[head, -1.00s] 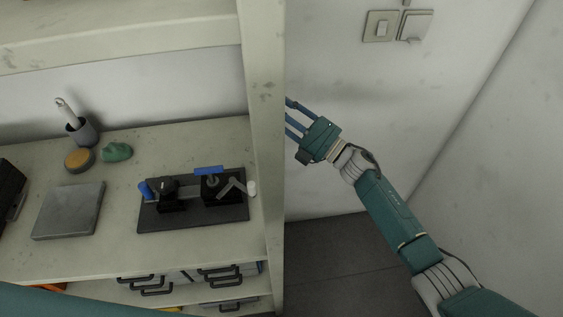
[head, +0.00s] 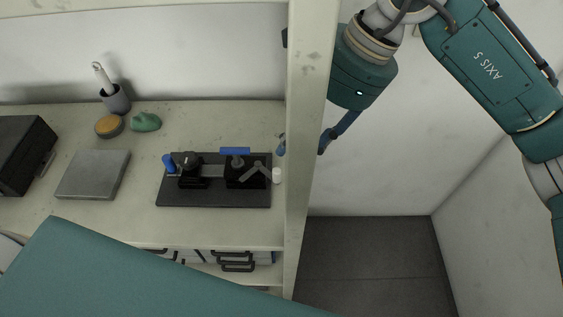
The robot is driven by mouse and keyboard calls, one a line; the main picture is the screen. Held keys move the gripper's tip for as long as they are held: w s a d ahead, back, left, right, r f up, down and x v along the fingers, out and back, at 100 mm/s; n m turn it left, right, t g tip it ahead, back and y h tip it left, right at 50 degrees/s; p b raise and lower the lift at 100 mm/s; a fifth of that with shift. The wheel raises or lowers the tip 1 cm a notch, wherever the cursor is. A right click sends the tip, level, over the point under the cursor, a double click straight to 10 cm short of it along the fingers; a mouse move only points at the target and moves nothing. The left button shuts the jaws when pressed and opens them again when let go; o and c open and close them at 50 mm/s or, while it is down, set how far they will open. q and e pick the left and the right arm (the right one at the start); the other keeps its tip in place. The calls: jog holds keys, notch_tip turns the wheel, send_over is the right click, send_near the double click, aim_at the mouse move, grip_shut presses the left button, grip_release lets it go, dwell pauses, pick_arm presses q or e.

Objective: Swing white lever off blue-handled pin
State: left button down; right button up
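The fixture on its dark base plate (head: 215,196) lies on the shelf, left of the post. A pale grey-white lever (head: 258,168) with a white round knob (head: 276,175) sits at its right end, angled down-right. A pin with a blue bar handle (head: 235,151) stands just behind the lever; whether they touch is too small to tell. A second blue handle (head: 168,163) is at the fixture's left end. My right gripper (head: 303,145) is empty behind the post, fingertips spread on either side of it, one close to the white knob. My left gripper is out of view.
The upright shelf post (head: 303,220) stands close right of the fixture and hides part of my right gripper. A grey plate (head: 93,175), round tan lid (head: 109,126), green lump (head: 146,121), grey cup (head: 115,99) and black box (head: 22,152) are on the left.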

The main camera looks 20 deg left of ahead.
aim_at(278, 170)
jog(key=p+x, duration=0.1)
jog(key=x, duration=0.7)
jog(key=shift+s+a+f, duration=0.1)
jog(key=shift+s+a, duration=0.05)
grip_shut()
